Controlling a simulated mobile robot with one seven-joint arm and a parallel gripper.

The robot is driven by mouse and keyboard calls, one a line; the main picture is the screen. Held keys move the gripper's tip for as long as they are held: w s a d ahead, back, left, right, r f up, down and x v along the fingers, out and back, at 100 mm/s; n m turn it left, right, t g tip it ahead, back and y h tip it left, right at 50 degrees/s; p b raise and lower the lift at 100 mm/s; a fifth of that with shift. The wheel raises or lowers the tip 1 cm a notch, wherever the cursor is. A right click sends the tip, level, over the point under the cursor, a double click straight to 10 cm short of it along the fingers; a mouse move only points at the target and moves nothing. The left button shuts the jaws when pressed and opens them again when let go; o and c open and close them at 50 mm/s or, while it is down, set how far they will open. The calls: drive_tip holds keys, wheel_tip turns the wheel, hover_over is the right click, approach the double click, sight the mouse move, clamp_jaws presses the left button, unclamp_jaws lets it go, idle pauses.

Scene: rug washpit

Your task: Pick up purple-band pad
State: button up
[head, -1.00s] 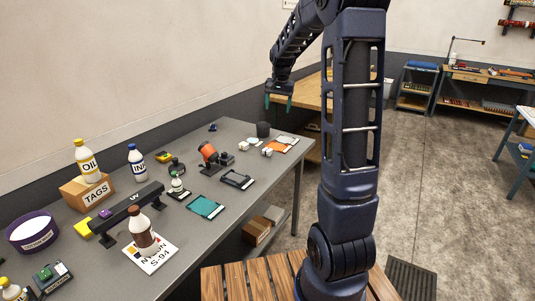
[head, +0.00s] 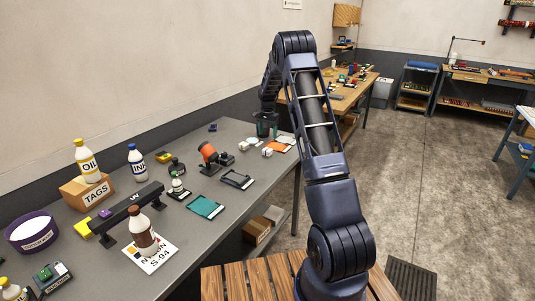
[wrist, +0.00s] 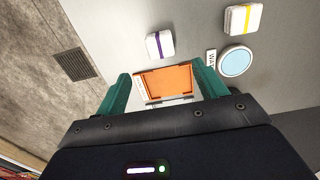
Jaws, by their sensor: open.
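The purple-band pad (wrist: 160,45) is a small white block with a purple stripe, lying on the grey table in the wrist view. It is beyond my fingertips, apart from them. In the head view it seems to be the white block (head: 267,152) beside the orange panel, its band too small to read. A similar pad with a yellow band (wrist: 242,18) lies to its right in the wrist view. My gripper (head: 266,132) is open and empty above the table's far end; its green fingers (wrist: 160,72) frame the orange panel (wrist: 166,83).
A round pale-blue disc (wrist: 236,61) and a small white label (wrist: 211,58) lie near the pads. A black-framed tray (head: 237,180), a teal panel (head: 206,207) and several bottles stand or lie nearer on the table. The floor (wrist: 45,95) shows past the table edge.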

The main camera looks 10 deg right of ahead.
sight(267, 149)
drive_tip(key=shift+f, duration=5.5)
drive_tip(key=c, duration=1.1)
